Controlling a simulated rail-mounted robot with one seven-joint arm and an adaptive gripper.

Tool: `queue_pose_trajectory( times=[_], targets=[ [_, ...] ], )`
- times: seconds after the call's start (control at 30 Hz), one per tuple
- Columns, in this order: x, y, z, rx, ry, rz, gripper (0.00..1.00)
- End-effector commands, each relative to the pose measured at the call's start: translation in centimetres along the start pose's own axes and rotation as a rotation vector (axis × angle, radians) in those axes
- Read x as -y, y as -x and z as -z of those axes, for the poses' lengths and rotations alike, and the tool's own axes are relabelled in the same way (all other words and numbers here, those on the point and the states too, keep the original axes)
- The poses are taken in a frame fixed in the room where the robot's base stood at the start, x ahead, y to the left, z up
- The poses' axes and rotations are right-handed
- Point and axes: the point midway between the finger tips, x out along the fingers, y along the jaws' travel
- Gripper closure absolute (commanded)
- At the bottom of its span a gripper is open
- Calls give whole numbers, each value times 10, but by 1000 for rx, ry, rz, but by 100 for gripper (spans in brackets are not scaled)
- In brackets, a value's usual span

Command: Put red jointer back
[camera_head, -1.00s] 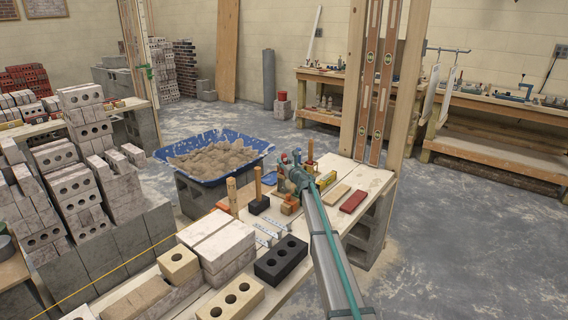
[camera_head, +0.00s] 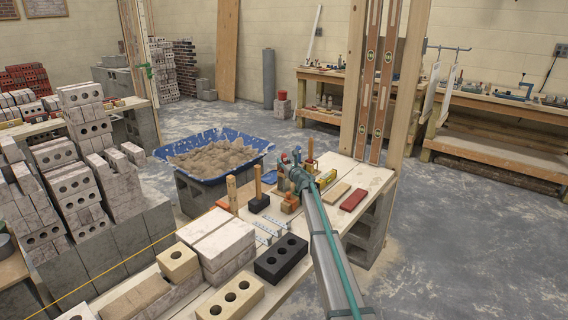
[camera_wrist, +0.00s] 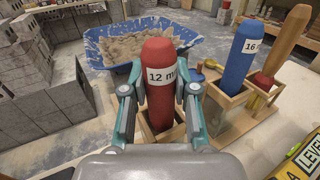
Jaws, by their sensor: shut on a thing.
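The red jointer (camera_wrist: 160,75), with a white label reading "12 m", stands upright in the middle of the wrist view. My gripper (camera_wrist: 160,95) is shut on its handle, one finger on each side. The jointer's lower part reaches a square opening of a wooden rack (camera_wrist: 240,118); how deep it sits cannot be seen. A blue jointer (camera_wrist: 231,59) labelled "16" stands in the rack to the right. In the head view my gripper (camera_head: 295,178) is over the small tools on the bench, and the red jointer is largely hidden there.
A blue tub (camera_head: 245,141) of mortar stands behind the bench. A wooden-handled black tool (camera_head: 259,202) stands left. A black brick (camera_head: 281,257) lies nearer.

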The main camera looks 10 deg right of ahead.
Motion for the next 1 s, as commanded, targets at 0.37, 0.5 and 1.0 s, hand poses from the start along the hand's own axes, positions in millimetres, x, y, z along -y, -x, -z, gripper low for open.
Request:
queue_pose_trajectory(
  times=[0.37, 0.5, 1.0],
  targets=[
    [0, 0, 1, 0, 0, 0, 43],
    [0, 0, 1, 0, 0, 0, 43],
    [-1, 37, 1, 0, 0, 0, 43]
  ],
)
